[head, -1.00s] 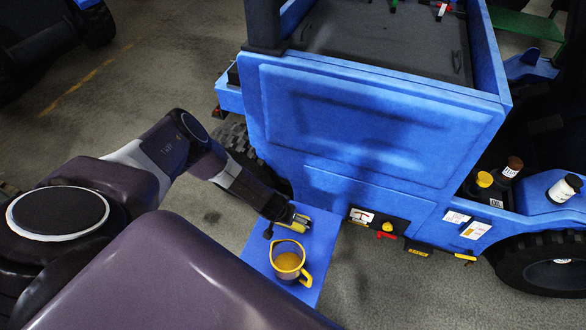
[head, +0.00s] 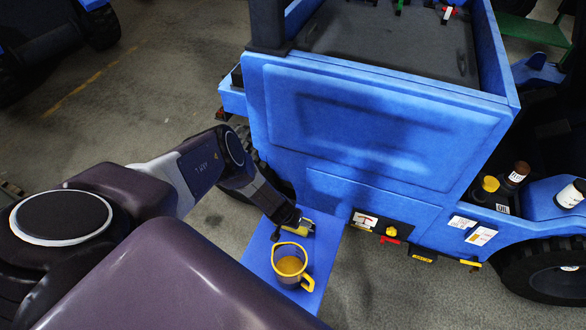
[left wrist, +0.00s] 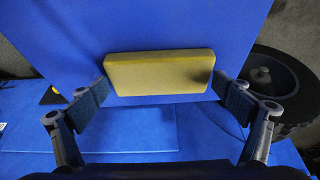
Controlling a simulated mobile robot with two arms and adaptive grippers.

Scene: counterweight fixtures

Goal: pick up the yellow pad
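The yellow pad (left wrist: 160,74) lies flat on the blue board in the left wrist view. My left gripper (left wrist: 163,90) is open, with one finger near each short end of the pad. I cannot tell whether either finger touches it. In the head view my left gripper (head: 290,224) is over the blue board (head: 262,252), and it hides most of the pad (head: 307,226). My right gripper is not in view.
A jug with a yellow rim (head: 289,265) stands on the board close to my left gripper. The blue vehicle (head: 370,130) rises just behind the board. Oil bottles (head: 486,188) stand on the vehicle at the right.

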